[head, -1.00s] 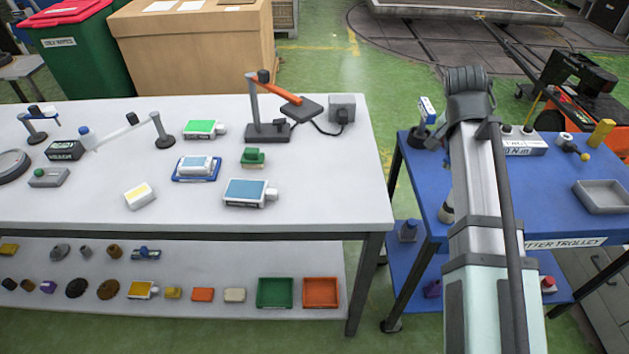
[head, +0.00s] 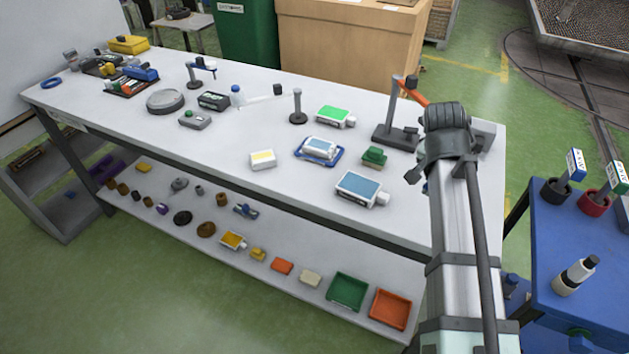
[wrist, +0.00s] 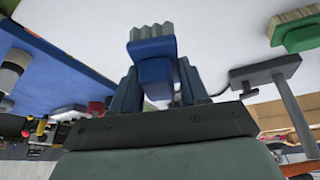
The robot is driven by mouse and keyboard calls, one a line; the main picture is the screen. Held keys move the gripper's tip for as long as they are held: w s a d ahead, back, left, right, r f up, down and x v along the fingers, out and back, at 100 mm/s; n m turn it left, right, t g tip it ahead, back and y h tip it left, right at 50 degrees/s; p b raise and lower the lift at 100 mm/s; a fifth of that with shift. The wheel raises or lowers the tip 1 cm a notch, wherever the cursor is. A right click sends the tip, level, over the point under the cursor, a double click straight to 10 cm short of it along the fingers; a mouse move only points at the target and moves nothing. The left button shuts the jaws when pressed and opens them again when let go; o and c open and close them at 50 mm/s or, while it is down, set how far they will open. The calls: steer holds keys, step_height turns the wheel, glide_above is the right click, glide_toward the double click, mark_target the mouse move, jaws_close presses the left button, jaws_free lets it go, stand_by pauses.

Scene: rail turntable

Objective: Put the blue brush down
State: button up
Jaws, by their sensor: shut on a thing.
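My gripper (wrist: 154,88) is shut on the blue brush (wrist: 153,48), which shows in the wrist view with its grey bristles pointing away from the fingers. A pale bench surface and the blue trolley top lie beyond the brush in that view. In the head view my arm reaches across the right end of the white bench (head: 225,148), and its own wrist hides the gripper and most of what it holds. I cannot tell the brush's height above the bench.
A lamp-like stand (head: 394,136) and a green block-like item (head: 374,156) stand near my arm. The blue trolley (head: 540,240) is at right. Some bare bench lies between the devices and the front edge.

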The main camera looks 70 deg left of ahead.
steer(key=s+a+n, duration=0.1)
steer(key=s+a, duration=0.2)
steer(key=s, duration=0.1)
steer(key=s+a+n+y, duration=0.1)
steer(key=s+a, duration=0.3)
steer(key=s+a+r+n, duration=0.1)
steer(key=s+a, duration=0.3)
steer(key=shift+s+a+n+g, duration=0.25)
steer(key=shift+s+n+g, duration=0.15)
steer(key=s+a+r+n+g+y, duration=0.1)
steer(key=s+a+n, duration=0.1)
steer(key=s+a, duration=0.4)
steer(key=s+a+r+n+y, duration=0.1)
steer(key=s+a+n, duration=0.15)
steer(key=s, duration=0.65)
steer(key=shift+a+f, duration=0.2)
steer(key=shift+f, duration=2.3)
steer(key=shift+a+f, duration=0.15)
steer(key=shift+f, duration=2.3)
steer(key=shift+f, duration=0.15)
steer(key=o, duration=1.1)
steer(key=v, duration=1.2)
steer(key=shift+w+r, duration=0.15)
steer(key=shift+r, duration=0.1)
